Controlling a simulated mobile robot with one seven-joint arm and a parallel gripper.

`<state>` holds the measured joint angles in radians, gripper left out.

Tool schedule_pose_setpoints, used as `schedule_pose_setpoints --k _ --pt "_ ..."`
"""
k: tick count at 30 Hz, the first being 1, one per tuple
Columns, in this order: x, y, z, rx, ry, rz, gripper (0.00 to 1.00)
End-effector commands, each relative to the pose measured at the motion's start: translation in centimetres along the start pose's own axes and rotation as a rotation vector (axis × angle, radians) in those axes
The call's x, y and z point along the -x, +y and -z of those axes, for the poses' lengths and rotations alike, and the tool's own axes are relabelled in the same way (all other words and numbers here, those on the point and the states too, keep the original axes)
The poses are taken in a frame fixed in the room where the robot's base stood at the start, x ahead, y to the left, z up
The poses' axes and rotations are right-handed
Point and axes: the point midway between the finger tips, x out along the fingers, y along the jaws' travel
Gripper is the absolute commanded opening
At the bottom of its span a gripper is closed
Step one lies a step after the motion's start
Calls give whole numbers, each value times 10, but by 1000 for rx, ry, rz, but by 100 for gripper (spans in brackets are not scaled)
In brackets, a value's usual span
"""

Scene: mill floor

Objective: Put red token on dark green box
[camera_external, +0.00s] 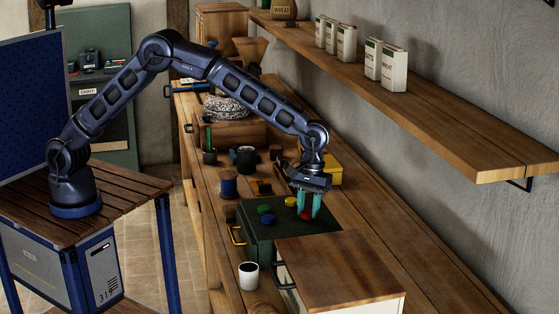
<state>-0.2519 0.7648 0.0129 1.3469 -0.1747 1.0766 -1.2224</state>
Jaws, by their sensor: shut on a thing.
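A dark green box (267,255) stands on the wooden workbench, its flat top facing up. A red token (305,216) is between the teal fingers of my gripper (309,207), low over the right part of the box top. My gripper points down and is shut on the red token. I cannot tell whether the token touches the box top.
A wooden-topped white box (340,270) stands close in front of the green box. A white mug (248,275) is at its left. Behind are a blue spool (228,185), dark cups (246,159) and a yellow box (331,172). A shelf (440,125) overhangs at right.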

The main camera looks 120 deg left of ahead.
Motion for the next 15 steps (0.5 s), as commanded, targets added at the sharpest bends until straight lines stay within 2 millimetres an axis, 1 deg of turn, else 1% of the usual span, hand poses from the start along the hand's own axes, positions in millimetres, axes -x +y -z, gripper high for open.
schedule_pose_setpoints --k 11,12,14,15 --pt "-4 0 1 0 0 -1 11" --pt "-4 0 1 0 0 -2 34" --pt "-4 0 1 0 0 -2 46" --pt "-4 0 1 0 0 -2 54"
